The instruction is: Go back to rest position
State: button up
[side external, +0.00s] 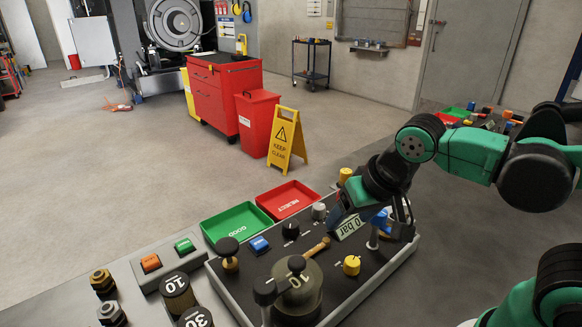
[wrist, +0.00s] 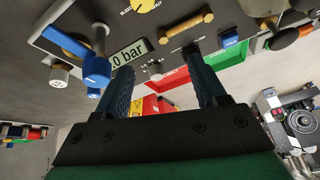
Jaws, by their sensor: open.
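My gripper (wrist: 168,88) is open in the wrist view, with its two dark fingers apart and nothing between them. In the side external view my gripper (side external: 372,212) hangs over the right part of the dark control panel (side external: 330,268), close to the "0 bar" display (side external: 350,227). Whether a finger touches the panel is not clear. The arm stretches in from the right.
A green GOOD tray (side external: 236,222) and red REJECT tray (side external: 287,199) lie behind the panel. A yellow sign (side external: 286,140) and red cabinet (side external: 222,92) stand on the floor, otherwise mostly clear.

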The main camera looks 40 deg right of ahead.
jog(key=d+n+t, duration=0.1)
jog(key=n, duration=0.1)
jog(key=w+r+n+t, duration=0.1)
jog(key=shift+d+r+n+y, duration=0.3)
jog(key=shift+d+n, duration=0.05)
jog(key=shift+n, duration=0.05)
